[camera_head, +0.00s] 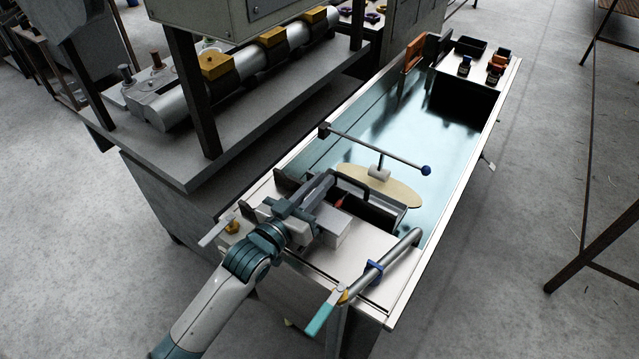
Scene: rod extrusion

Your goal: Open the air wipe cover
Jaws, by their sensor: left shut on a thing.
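The air wipe appears to be the grey box unit (334,233) on the near end of the long metal water trough. A dark block (378,213) with a light rim sits beside it, and a dark bar handle (353,183) arches above. My left gripper (328,183) reaches in from the lower left over the unit. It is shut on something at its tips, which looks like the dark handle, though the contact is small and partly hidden. My gripper and wrist hide much of the unit, so how far the cover stands open cannot be told. My right gripper is out of view.
A rod with a blue knob (426,170) crosses the trough (458,176) above a pale oval plate (402,193). A pipe (401,247) with a blue clamp and teal handle lies at the near right. A machine bench (262,110) stands left.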

